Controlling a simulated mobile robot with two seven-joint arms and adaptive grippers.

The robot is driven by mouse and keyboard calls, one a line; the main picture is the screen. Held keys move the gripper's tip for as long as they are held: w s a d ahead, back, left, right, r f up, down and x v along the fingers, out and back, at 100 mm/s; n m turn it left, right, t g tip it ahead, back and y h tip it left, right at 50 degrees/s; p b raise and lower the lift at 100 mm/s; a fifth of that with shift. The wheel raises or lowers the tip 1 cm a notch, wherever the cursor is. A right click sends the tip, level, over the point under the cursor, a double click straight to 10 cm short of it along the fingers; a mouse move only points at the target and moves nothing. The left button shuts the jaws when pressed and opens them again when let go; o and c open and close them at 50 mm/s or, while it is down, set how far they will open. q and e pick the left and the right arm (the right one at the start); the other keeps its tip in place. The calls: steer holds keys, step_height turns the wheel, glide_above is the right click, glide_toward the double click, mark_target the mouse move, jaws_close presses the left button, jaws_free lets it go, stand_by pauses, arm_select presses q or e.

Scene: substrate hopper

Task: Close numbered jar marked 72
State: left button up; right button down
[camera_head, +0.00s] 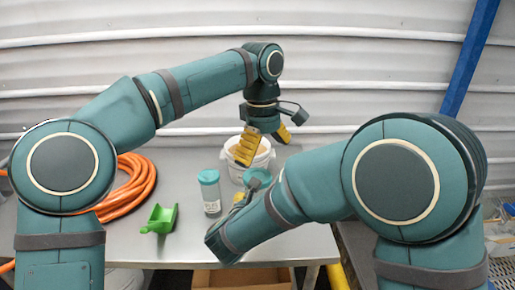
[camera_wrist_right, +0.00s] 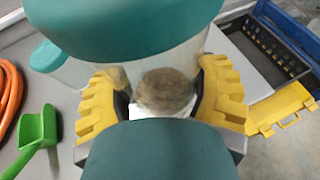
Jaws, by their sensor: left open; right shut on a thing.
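A clear jar with a teal lid (camera_head: 257,175) is in my right gripper; the head view shows mostly its lid. In the right wrist view, my right gripper (camera_wrist_right: 163,98) is shut around the jar's clear body (camera_wrist_right: 165,75), with dark brown matter inside. The teal lid sits on its top; I cannot tell how tight it is. A second teal-lidded jar (camera_head: 210,194) stands upright on the table to the left. Its label is too small to read, and no number 72 is legible. My left gripper (camera_head: 264,150) is open, pointing down, in front of or above the white bucket.
The white bucket (camera_head: 262,162) stands behind the held jar. A green scoop (camera_head: 161,218) and a coiled orange hose (camera_head: 135,187) lie on the left of the metal table (camera_head: 130,247). In the right wrist view, a dark crate (camera_wrist_right: 270,50) and a yellow item (camera_wrist_right: 282,108) show at right.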

mark_target(258, 175)
arm_select(q)
steer(key=shift+w+a+r+y, duration=0.15)
steer(key=shift+a, duration=0.25)
steer(key=shift+w+a+r+y, duration=0.1)
steer(key=shift+w+a+y, duration=0.05)
steer(key=shift+a, duration=0.2)
steer(key=shift+f, duration=0.15)
steer(key=shift+f, duration=3.85)
steer(key=c, duration=1.3)
